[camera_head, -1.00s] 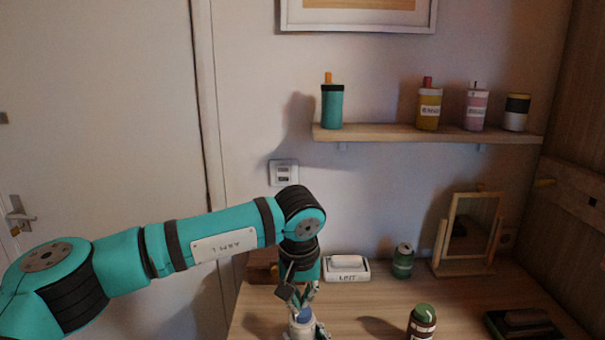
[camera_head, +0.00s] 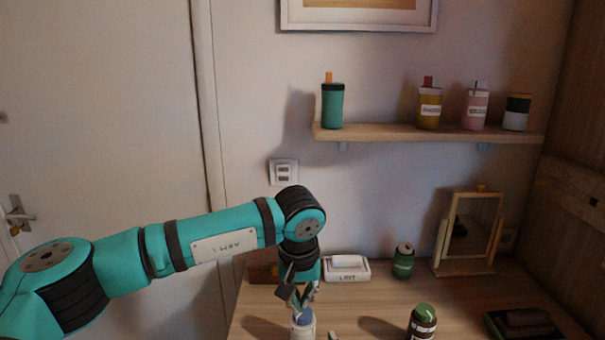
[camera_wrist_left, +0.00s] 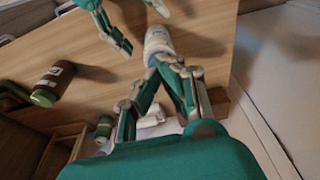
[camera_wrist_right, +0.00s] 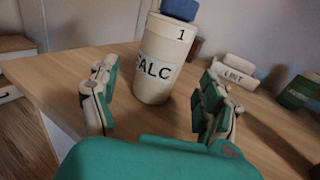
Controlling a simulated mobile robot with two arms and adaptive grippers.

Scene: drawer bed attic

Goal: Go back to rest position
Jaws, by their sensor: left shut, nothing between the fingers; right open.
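My left gripper (camera_head: 303,303) is shut and empty, pointing down over the desk right by the white talc bottle (camera_head: 302,331) with a blue cap. In the left wrist view its fingertips (camera_wrist_left: 166,62) meet beside the bottle (camera_wrist_left: 157,40); I cannot tell whether they touch it. My right gripper (camera_wrist_right: 158,92) is open and empty, with the upright bottle (camera_wrist_right: 155,70) standing beyond its spread fingers. The right gripper also shows at the top of the left wrist view (camera_wrist_left: 138,25). In the head view it is almost wholly out of frame.
On the desk (camera_head: 375,295) are a white lint box (camera_head: 346,270), a green can (camera_head: 403,262), a brown jar with green lid (camera_head: 423,322), a mirror (camera_head: 468,235) and a dark tray (camera_head: 500,325). A shelf (camera_head: 430,133) with several bottles hangs above.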

